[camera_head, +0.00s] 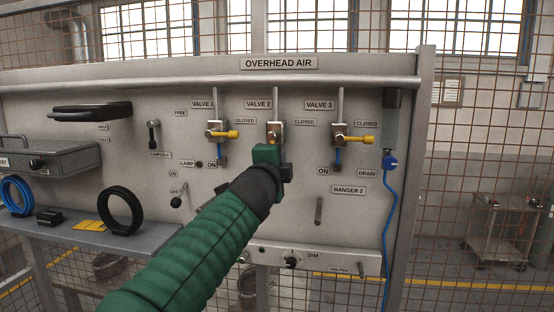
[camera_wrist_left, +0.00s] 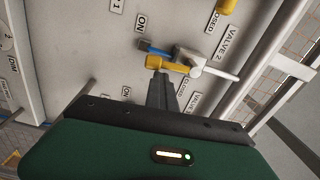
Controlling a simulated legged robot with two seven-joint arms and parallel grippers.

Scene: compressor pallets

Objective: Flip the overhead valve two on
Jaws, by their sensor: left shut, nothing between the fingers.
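Valve 2 (camera_head: 275,130) is the middle of the three overhead valves on the grey panel, under the VALVE 2 label. My left gripper (camera_head: 269,156) reaches up to it from below and hides its lower part in the head view. In the left wrist view, my left gripper (camera_wrist_left: 161,80) is shut and empty, with its fingertips at the yellow handle (camera_wrist_left: 155,62); I cannot tell whether they touch. That handle lies along the valve's pipe, pointing down toward the blue part, not out toward its CLOSED label. My right gripper is out of view.
Valve 1 (camera_head: 216,133) and valve 3 (camera_head: 341,137) flank it, their yellow handles pointing right toward CLOSED. A metal pipe (camera_head: 180,84) runs above. A peg (camera_head: 319,211) sticks out below right. A blue hose (camera_head: 389,220) hangs at the panel's right.

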